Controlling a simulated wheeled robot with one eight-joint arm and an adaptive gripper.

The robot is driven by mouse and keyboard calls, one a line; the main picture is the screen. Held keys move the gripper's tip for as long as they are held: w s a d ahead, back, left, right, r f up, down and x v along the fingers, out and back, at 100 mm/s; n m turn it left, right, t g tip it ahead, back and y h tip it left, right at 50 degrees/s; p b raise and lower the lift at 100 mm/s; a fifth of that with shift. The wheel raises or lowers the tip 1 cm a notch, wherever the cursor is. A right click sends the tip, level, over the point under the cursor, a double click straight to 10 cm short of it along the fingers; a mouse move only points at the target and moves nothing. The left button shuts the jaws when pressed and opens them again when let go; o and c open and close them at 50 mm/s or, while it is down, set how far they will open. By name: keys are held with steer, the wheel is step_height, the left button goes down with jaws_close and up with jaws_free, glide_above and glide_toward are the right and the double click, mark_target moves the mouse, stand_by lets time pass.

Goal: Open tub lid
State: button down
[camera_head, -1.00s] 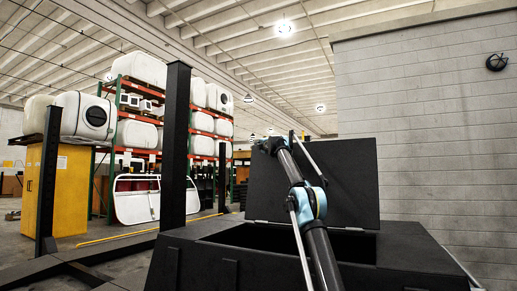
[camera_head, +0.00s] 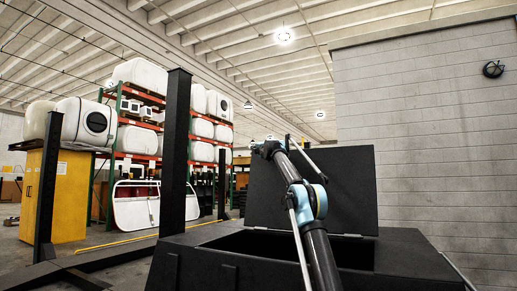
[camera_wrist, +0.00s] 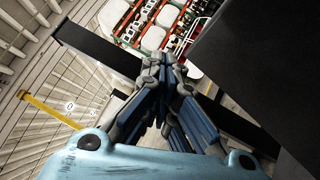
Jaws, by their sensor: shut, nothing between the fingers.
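The dark tub (camera_head: 300,270) stands in front of me, its top opening showing as a black gap. Its flat dark lid (camera_head: 345,190) stands raised at the back of the opening, near upright. A dark panel that looks like the lid (camera_wrist: 265,75) fills the right of the wrist view. My arm reaches up across the opening to the lid's upper left edge. My gripper (camera_wrist: 165,90) is shut and empty in the wrist view, left of that panel with a gap seen between them. In the head view, the gripper's fingers cannot be made out.
A dark post (camera_head: 176,150) rises left of the tub, and another post (camera_head: 47,185) stands by a yellow cabinet (camera_head: 68,195). Shelving with white tanks (camera_head: 140,140) is behind. A grey block wall (camera_head: 430,140) closes the right side.

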steer(key=s+d+r, duration=0.1)
steer(key=s+d, duration=0.2)
steer(key=s, duration=0.5)
steer(key=shift+s+d+r, duration=0.15)
steer(key=shift+s+d, duration=0.2)
steer(key=shift+d, duration=0.05)
